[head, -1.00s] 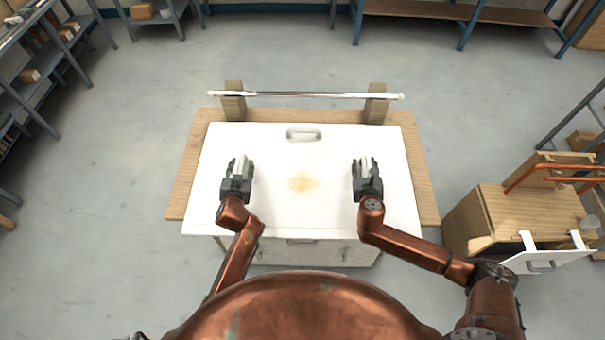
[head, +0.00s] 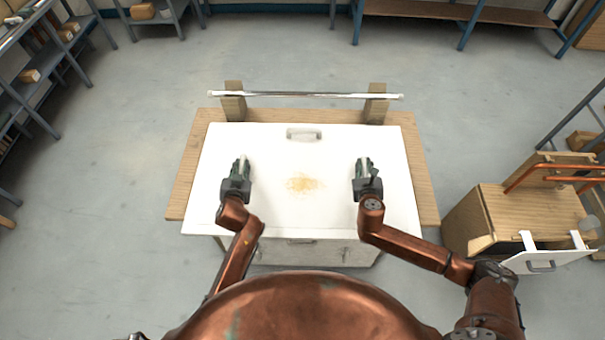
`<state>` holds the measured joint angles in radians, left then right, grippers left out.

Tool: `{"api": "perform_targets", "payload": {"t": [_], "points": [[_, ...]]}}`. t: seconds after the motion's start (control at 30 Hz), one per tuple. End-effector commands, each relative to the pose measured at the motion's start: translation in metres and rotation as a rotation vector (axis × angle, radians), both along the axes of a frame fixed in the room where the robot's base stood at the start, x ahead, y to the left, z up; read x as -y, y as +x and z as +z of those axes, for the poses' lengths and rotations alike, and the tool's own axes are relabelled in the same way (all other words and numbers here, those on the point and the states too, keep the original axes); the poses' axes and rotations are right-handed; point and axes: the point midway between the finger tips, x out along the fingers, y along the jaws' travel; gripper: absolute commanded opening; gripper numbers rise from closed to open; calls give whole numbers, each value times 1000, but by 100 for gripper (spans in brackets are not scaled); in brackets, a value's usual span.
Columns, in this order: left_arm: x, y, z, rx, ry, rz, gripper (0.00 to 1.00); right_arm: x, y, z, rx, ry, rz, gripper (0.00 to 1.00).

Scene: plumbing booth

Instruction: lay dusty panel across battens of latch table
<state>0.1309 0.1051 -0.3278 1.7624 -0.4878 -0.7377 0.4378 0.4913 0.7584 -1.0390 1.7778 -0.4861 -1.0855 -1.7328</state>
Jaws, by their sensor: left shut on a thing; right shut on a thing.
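The dusty panel (head: 300,215) is a large white sheet lying flat over the wooden latch table (head: 428,190), with a yellow-brown dust patch (head: 303,184) near its middle. Its near edge sticks out past the table's front. My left gripper (head: 240,166) is over the panel's left part, shut on a pale upright piece of it. My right gripper (head: 364,166) is over the right part, shut in the same way. The fingers hide most of what they hold. The battens are hidden under the panel, so I cannot tell whether it touches them.
A metal bar (head: 310,95) rests across two wooden blocks (head: 234,106) at the table's far edge. A slot-like handle (head: 304,134) is near the panel's far edge. A wooden cabinet (head: 500,215) with copper pipes stands at right. Shelves stand left and back; grey floor between is clear.

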Motion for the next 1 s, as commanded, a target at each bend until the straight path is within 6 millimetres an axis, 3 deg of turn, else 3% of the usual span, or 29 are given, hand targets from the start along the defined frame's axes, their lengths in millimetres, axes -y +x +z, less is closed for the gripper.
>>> {"api": "perform_targets", "payload": {"t": [0.67, 1.0], "points": [[0, 1, 3, 4, 0, 0, 0, 1, 1, 3, 4, -1, -2, 0], [0, 1, 25, 12, 1, 0, 0, 1, 1, 25, 13, -2, -2, 0]]}}
